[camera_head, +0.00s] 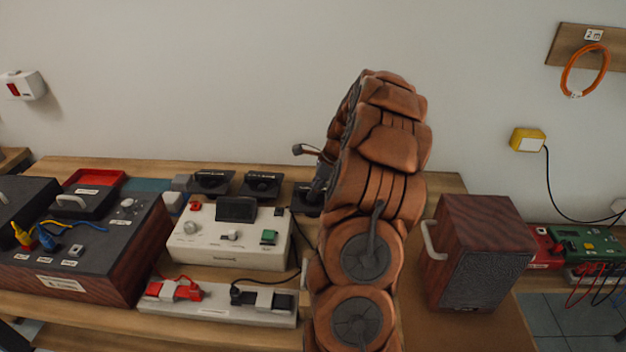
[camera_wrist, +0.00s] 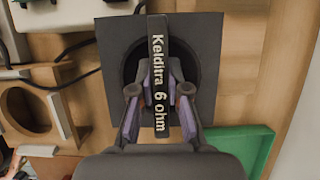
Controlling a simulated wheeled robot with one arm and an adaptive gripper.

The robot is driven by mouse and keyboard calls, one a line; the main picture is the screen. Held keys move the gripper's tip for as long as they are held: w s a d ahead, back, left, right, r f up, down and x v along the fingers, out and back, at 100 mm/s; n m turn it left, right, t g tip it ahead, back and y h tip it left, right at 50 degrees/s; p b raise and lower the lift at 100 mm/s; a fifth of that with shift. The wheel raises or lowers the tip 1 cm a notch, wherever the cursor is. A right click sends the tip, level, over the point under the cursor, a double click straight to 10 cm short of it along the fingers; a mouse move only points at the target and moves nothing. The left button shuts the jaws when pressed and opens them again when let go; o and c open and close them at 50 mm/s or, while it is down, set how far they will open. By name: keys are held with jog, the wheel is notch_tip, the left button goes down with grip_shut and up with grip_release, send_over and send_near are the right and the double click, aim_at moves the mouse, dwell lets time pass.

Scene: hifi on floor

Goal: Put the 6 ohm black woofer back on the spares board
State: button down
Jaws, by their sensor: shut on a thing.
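The black woofer (camera_wrist: 108,62) fills the middle of the wrist view. It has a square black plate, a round dark cone and a raised bar labelled "Kelditra 6 ohm". My gripper (camera_wrist: 161,86) is shut on this bar, one purple-padded finger on each side. In the head view my copper arm hides most of the gripper. A dark square piece (camera_head: 306,199) shows left of the arm there; I cannot tell whether it is the held woofer. Two other black square units (camera_head: 212,181) (camera_head: 262,185) sit behind the white tester. I cannot identify the spares board for certain.
A wooden piece with a round hole (camera_wrist: 14,116) lies left in the wrist view, a green tray (camera_wrist: 250,142) lower right. In the head view stand a white tester (camera_head: 200,243), a power strip (camera_head: 220,310), a dark-red amplifier (camera_head: 140,250) and a speaker box (camera_head: 468,225).

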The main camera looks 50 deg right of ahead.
jog(key=shift+w+d+f+p, duration=0.7)
jog(key=shift+w+d+f, duration=0.05)
jog(key=shift+w+d, duration=0.55)
jog(key=shift+w+d+f+p, duration=0.7)
jog(key=shift+w+d, duration=0.5)
jog(key=shift+d, duration=0.15)
jog(key=shift+w+d+f+p, duration=0.7)
jog(key=shift+w+d+f, duration=0.05)
jog(key=shift+w+d, duration=0.55)
jog(key=shift+f, duration=0.15)
jog(key=c, duration=1.2)
grip_release()
jog(key=shift+o, duration=0.2)
